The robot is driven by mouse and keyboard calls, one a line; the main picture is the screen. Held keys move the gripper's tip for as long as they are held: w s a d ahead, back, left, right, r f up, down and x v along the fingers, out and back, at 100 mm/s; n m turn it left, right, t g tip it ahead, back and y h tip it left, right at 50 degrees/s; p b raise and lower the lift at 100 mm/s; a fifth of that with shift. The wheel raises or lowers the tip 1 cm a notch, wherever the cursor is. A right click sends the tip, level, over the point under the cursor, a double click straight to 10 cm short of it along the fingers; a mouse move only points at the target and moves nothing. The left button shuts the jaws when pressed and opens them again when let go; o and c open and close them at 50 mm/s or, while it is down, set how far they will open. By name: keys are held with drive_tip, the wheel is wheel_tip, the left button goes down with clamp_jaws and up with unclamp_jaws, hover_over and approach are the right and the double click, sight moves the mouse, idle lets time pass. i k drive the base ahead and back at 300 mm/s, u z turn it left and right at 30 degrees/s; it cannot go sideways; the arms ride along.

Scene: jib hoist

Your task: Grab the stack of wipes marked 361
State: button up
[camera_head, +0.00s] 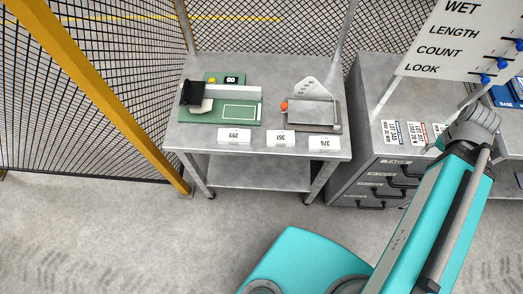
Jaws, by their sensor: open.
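A small white block (281,137), whose marking seems to read 361, sits at the front edge of the grey metal table (230,148). It is the middle one of three similar white blocks. The left one (234,136) seems to read 393 and the right one (324,142) seems to read 376. The print is small and hard to read. My teal arm rises at the right of the view, well apart from these blocks. My gripper does not show.
Behind the blocks stand a green device (221,104) with a black part and a grey fixture (312,112) with an orange knob. A grey drawer cabinet (380,168) stands to the right. A yellow post (110,95) and mesh fence close off the left. Floor in front is clear.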

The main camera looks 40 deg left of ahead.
sight(275, 138)
drive_tip(key=z, duration=0.05)
drive_tip(key=k, duration=2.15)
drive_tip(key=u, duration=1.2)
drive_tip(key=i, duration=1)
drive_tip(key=z, duration=0.05)
